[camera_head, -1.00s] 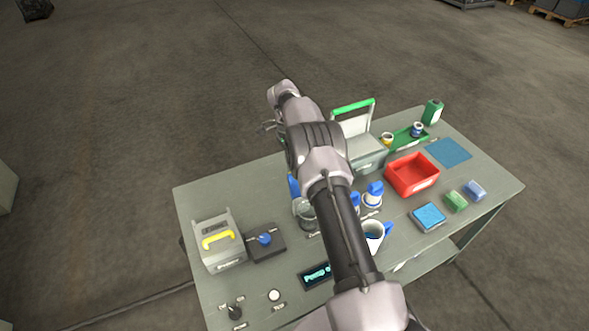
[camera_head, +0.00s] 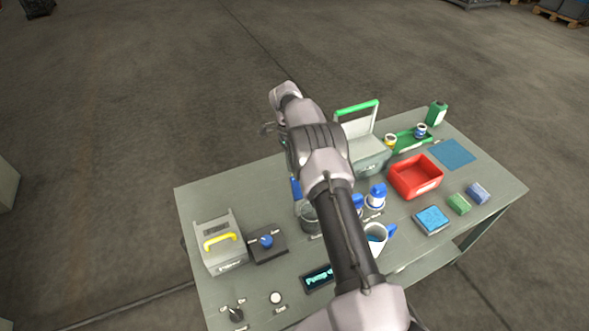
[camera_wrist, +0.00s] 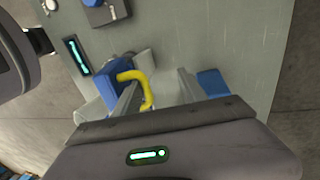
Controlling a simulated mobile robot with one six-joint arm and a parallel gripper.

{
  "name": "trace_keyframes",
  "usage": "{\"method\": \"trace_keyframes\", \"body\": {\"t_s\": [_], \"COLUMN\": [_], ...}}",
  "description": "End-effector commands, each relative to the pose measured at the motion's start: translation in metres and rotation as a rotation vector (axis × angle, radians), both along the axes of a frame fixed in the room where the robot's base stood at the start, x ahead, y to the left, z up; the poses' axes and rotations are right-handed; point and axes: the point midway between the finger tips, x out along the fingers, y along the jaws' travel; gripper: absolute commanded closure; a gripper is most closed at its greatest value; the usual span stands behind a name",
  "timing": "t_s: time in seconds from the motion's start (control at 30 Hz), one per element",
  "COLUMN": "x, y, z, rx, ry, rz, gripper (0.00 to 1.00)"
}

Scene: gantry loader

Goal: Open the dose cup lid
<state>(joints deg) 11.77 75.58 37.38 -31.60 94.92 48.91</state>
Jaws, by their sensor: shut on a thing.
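In the wrist view my gripper (camera_wrist: 159,82) reaches up from the bottom edge, its two fingers some way apart. A yellow curved handle (camera_wrist: 148,88) sits between them, nearer the left finger, and I take it to be what the jaws hold. It joins a blue lid (camera_wrist: 112,82) just left of the fingers. In the head view a blue panel (camera_head: 296,188), likely this lid, stands raised behind a clear cup (camera_head: 309,220). My arm covers part of the cup and hides the grip there. How far the lid is open is hard to tell.
On the table (camera_head: 220,192) a grey box with a yellow handle (camera_head: 221,252) and a blue knob (camera_head: 266,241) stand left. A blue-topped bottle (camera_head: 376,198), a mug (camera_head: 376,238) and a red bin (camera_head: 414,177) stand right of my arm. The back left is clear.

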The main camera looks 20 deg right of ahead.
Motion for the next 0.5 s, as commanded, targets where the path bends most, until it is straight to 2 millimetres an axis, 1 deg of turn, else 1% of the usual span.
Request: {"method": "trace_keyframes", "body": {"t_s": [0.1,0.17,0.3,0.4,0.5], "x": [0.003,0.004,0.011,0.014,0.015], "y": [-0.001,-0.001,0.0,0.0,0.0], "z": [0.004,0.011,0.044,0.063,0.074], "rx": [-0.002,-0.003,-0.004,-0.003,-0.002], "ry": [-0.009,-0.01,-0.014,-0.01,-0.007], "rz": [0.003,0.004,0.004,0.003,0.001], "gripper": [0.68,0.68,0.68,0.68,0.68]}}
